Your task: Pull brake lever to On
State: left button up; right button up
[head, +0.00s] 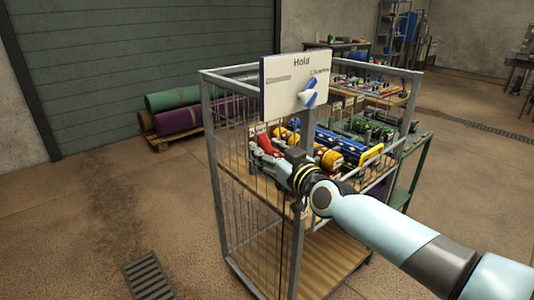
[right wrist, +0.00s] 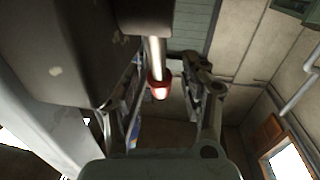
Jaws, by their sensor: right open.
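No part in view is labelled as a brake lever. In the right wrist view a metal rod with a red end (right wrist: 158,88) comes down from a dark block and shows between my right gripper's fingers (right wrist: 165,95). The fingers are apart and not closed on it. In the head view my right gripper (head: 262,158) is at the front of the cart's upper shelf, beside a red part (head: 267,146). I cannot tell whether this is the same red end. My left gripper is not in view.
A wire-sided cart (head: 214,130) carries a white sign (head: 283,92) reading "Hold", with a blue-and-white pointer (head: 309,94). Several coloured tools lie on its shelf. Rolled rugs (head: 190,115) lie at the back wall. A floor drain (head: 149,277) is at front left; floor there is clear.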

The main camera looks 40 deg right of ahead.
jog(key=shift+w, duration=0.2)
jog(key=shift+c, duration=0.3)
grip_shut()
